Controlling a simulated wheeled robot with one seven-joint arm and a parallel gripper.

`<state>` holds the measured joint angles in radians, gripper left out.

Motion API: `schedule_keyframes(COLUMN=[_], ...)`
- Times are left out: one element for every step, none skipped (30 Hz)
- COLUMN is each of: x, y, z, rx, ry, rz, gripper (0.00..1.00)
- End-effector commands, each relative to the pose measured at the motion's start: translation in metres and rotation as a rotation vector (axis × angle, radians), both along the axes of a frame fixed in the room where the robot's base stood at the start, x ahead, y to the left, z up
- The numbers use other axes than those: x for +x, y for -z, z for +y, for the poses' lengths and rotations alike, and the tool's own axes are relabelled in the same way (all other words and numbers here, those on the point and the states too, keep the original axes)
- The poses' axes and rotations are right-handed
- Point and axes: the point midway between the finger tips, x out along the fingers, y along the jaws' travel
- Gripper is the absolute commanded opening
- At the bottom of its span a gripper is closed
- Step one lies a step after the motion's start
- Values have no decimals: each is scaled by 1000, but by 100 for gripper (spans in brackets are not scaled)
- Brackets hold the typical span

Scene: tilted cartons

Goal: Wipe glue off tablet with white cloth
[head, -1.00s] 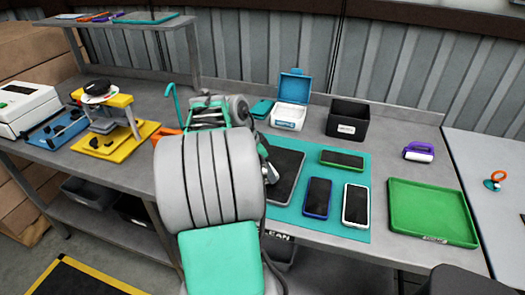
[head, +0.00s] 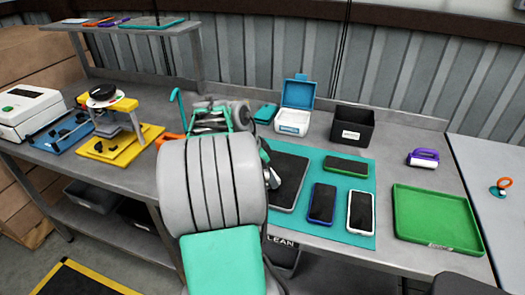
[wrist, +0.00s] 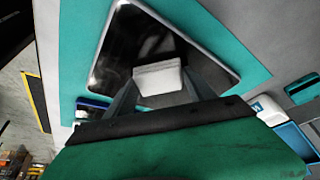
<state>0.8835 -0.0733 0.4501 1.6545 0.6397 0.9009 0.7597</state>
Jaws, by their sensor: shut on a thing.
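The tablet (head: 290,180) lies on the teal mat, its left part hidden by my arm in the head view. In the wrist view the tablet (wrist: 140,45) shows a dark screen inside a pale rim. Faint greyish patches show on the screen; I cannot tell if they are glue or reflections. My gripper (wrist: 158,82) is shut on the white cloth (wrist: 158,75), a small folded pad held over the screen. I cannot tell whether the cloth touches the glass.
On the teal mat (head: 345,234) lie a green phone (head: 346,166), a blue phone (head: 322,203) and a white phone (head: 361,211). A green tray (head: 437,220) is at right. Behind stand an open white box (head: 292,122) and a black bin (head: 351,127).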

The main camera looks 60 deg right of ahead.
Motion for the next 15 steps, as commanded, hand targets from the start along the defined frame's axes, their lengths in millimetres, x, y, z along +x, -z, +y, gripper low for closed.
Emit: schedule_keyframes(x=[0, 1, 2, 1, 2, 2, 2, 2, 3, 3, 3, 4, 4, 4, 5], y=[-6, -17, -26, -29, -31, -34, -37, -40, -44, -46, -49, -53, -56, -58, -62], z=[0, 0, 0, 1, 1, 1, 1, 2, 2, 2, 2, 2, 2, 2, 3], rx=[1, -3, -2, 0, 0, 0, 0, 0, 0, -1, -1, -1, -1, -1, -1], ry=[-1, -1, -3, -3, -4, -5, -5, -6, -6, -7, -7, -8, -10, -11, -12], rz=[1, -3, -4, -2, -2, -2, -2, -2, -2, -2, -2, -2, -2, -2, -2], gripper=[25, 25, 25, 25, 25, 25, 25, 25, 25, 25, 25, 25, 25, 25, 25])
